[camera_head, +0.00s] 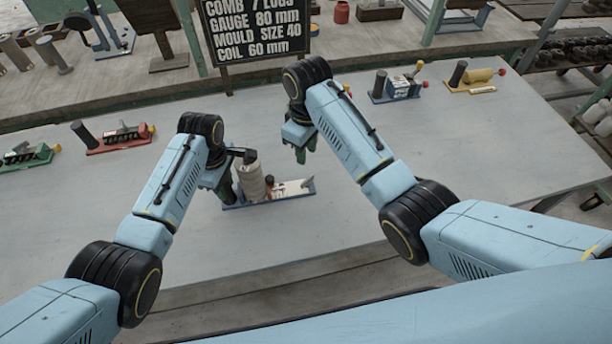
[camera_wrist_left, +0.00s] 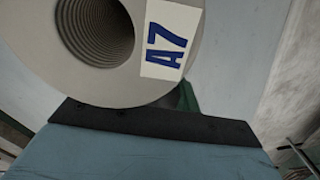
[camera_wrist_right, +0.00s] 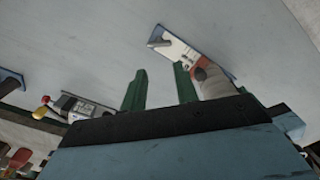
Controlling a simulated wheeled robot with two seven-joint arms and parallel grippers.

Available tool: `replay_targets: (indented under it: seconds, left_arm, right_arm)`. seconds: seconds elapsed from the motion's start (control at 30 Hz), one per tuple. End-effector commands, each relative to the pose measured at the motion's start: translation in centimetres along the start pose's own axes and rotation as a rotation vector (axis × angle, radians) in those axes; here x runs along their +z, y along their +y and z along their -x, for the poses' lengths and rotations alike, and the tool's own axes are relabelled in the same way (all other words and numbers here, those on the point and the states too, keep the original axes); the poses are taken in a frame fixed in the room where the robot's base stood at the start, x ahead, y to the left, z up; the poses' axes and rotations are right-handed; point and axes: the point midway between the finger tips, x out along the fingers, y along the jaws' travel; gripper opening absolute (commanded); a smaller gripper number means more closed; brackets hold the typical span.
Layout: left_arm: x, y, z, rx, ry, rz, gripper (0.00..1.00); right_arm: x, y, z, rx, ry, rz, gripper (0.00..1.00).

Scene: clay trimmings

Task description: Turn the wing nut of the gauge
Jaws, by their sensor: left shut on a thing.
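The gauge is a blue board (camera_head: 238,205) with a white plate (camera_head: 290,190), lying on the grey table. A beige-grey cylinder (camera_head: 252,182) stands at its left part; in the left wrist view the cylinder (camera_wrist_left: 120,80) shows a ribbed hole and an A7 label. A small piece (camera_head: 306,184) sticks up at the right end; I cannot tell if it is the wing nut. My left gripper (camera_head: 229,190) is shut at the gauge's left end, beside the cylinder, which hides what its fingers grip. My right gripper (camera_wrist_right: 159,88) is open and empty above the table, behind the gauge.
Other fixtures stand on the table: a red-based one (camera_head: 118,146) and a green-based one (camera_head: 28,157) at left, a blue-based one (camera_head: 398,92) and a yellow one (camera_head: 476,80) at back right. A black sign (camera_head: 255,30) stands behind. The table right of the gauge is clear.

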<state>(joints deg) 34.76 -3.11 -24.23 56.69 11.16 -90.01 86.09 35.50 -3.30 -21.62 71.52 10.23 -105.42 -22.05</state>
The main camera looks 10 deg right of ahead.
Motion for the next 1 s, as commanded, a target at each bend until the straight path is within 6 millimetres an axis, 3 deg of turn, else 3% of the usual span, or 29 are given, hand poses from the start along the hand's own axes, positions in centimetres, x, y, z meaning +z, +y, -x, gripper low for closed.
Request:
replay_targets:
  seconds: [0.6, 0.8, 1.0]
  left_arm:
    - [-0.01, -0.02, 0.0, -0.001, 0.0, 0.0, 0.0]
    - [-0.01, -0.02, 0.0, -0.001, 0.0, 0.0, 0.0]
    - [-0.01, -0.02, 0.0, -0.001, 0.0, 0.0, 0.0]
  right_arm:
    - [0.05, -0.22, 0.87, -0.002, -0.003, 1.154, 0.3]
    - [0.06, -0.3, 0.99, -0.004, -0.003, 1.355, 0.3]
    - [0.09, -0.34, 0.13, -0.007, -0.003, 1.408, 0.3]
